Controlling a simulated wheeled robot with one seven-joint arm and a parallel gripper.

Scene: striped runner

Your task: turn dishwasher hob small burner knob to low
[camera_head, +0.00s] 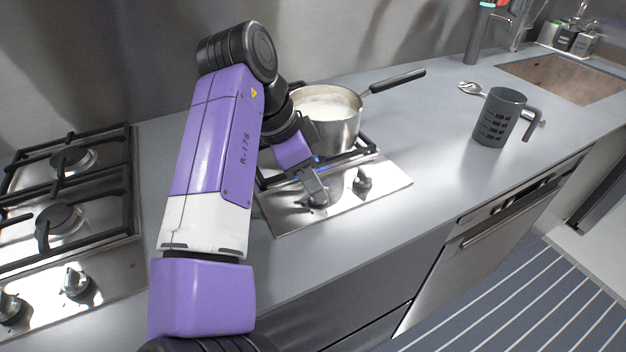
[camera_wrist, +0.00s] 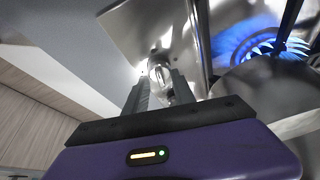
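The small steel hob (camera_head: 385,183) is set in the grey counter and has two knobs on its front strip. My gripper (camera_head: 312,185) points down at the left knob (camera_head: 318,199), partly covering it. The right knob (camera_head: 362,180) stands free. In the wrist view, my gripper's two fingers (camera_wrist: 160,88) are parted, with a shiny knob (camera_wrist: 159,74) between their tips. I cannot tell whether they press on it. A blue flame ring (camera_wrist: 262,42) burns on the hob. The knob's pointer and markings are not readable.
A steel saucepan (camera_head: 338,132) with pale contents stands on the hob's grate, close behind my gripper, its handle (camera_head: 398,80) pointing back right. Another hob (camera_head: 108,268) lies left. A dark mug (camera_head: 492,122), a spoon (camera_head: 470,88) and a sink (camera_head: 565,80) are right.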

